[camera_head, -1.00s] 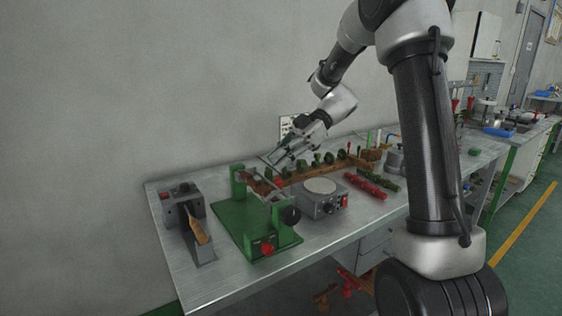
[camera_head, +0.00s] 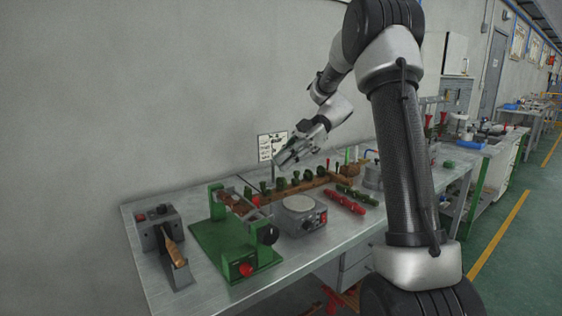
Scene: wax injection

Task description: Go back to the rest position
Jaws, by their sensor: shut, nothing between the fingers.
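My gripper (camera_head: 283,160) is shut and holds nothing. It hangs in the air above the back part of the metal workbench (camera_head: 205,292), in front of the grey wall. Below it stands a wooden rack (camera_head: 316,183) with several dark green pieces. My arm reaches in from the right of the picture, and its large dark link covers part of the bench's right end.
A grey device with a wooden handle (camera_head: 174,251) stands at the bench's left end. Beside it are a green machine (camera_head: 225,262) and a round-topped grey heater (camera_head: 299,203). Red (camera_head: 344,201) and green pieces lie to the right. Green floor (camera_head: 525,255) is open at the right.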

